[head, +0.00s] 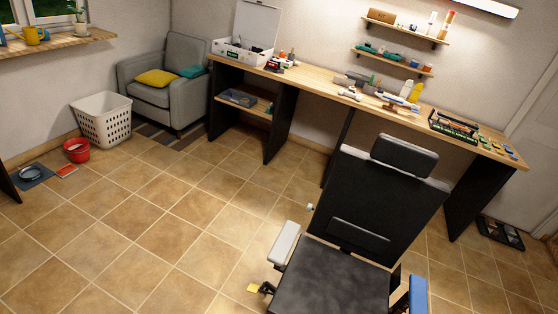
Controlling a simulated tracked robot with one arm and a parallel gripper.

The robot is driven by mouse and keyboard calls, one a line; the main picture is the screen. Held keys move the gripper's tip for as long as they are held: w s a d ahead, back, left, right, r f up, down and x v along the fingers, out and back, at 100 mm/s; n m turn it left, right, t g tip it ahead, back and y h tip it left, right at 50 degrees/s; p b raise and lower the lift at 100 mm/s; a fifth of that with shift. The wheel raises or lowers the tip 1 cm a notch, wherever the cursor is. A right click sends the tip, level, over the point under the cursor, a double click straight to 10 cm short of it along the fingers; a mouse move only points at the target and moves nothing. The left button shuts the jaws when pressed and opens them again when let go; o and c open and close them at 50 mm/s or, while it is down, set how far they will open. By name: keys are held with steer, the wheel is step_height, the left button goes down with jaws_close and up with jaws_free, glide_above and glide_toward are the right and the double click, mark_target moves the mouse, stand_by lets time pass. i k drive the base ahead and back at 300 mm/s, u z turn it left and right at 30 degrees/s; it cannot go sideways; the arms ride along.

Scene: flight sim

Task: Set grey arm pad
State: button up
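A black office chair with a headrest stands in the lower right, its backrest (375,205) toward the workbench and its seat (335,280) nearest me. A light grey arm pad (285,243) sits at the chair's left side, looking tilted. A dark bracket shows below it, and I cannot tell how the pad is fastened. A blue arm pad (418,295) is at the chair's right side, cut off by the bottom edge. My gripper is not visible in this view.
A long workbench (310,83) with tools and model planes runs along the back wall. A grey armchair (165,85), a white basket (103,118) and a red bucket (76,150) stand at left. A small yellow piece (252,288) lies by the chair. The tiled floor (150,230) at left is clear.

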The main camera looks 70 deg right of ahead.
mark_target(278, 253)
steer(key=z, duration=0.65)
steer(key=i, duration=1.05)
steer(key=z, duration=0.85)
steer(key=k, duration=0.6)
steer(key=z, duration=0.2)
steer(key=i, duration=0.65)
steer(key=u, duration=0.15)
